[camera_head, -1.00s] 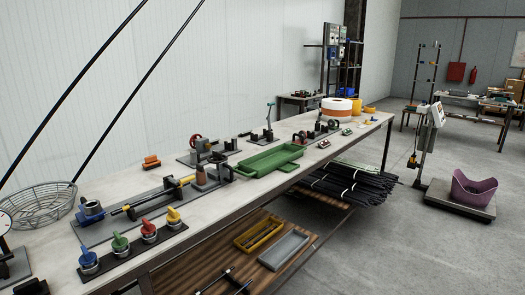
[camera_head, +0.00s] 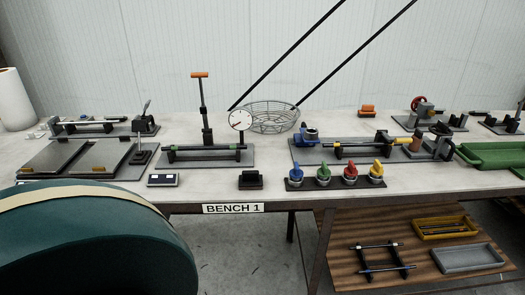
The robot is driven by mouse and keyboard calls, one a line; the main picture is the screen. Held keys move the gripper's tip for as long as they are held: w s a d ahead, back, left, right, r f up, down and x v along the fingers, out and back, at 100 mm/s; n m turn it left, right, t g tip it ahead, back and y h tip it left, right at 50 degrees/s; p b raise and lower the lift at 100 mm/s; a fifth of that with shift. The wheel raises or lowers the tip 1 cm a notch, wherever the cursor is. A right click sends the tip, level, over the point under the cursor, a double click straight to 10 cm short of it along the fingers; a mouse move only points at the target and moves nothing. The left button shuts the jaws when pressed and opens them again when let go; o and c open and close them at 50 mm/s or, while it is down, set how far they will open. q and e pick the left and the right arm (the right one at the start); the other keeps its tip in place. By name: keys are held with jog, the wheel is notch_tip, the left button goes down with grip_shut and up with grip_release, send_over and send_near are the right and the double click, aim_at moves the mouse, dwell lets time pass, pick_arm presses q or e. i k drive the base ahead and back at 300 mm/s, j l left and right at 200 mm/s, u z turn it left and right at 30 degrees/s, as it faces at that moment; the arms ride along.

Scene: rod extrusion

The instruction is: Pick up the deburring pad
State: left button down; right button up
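I cannot tell for sure which thing is the deburring pad. A small orange block (camera_head: 367,110) with a darker base lies at the back of the bench (camera_head: 210,184), right of the wire basket (camera_head: 271,118). A small black block (camera_head: 250,180) sits at the front edge, above the BENCH 1 label. Neither of my grippers is in view.
A large dark green rounded form (camera_head: 90,245) with a cream band hides the near left. A dial gauge fixture (camera_head: 205,155), colored knobs (camera_head: 323,176) and a green tray (camera_head: 490,155) stand on the bench. The lower shelf (camera_head: 340,230) holds trays.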

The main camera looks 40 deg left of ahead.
aim_at(249, 179)
jog(key=u, duration=1.55)
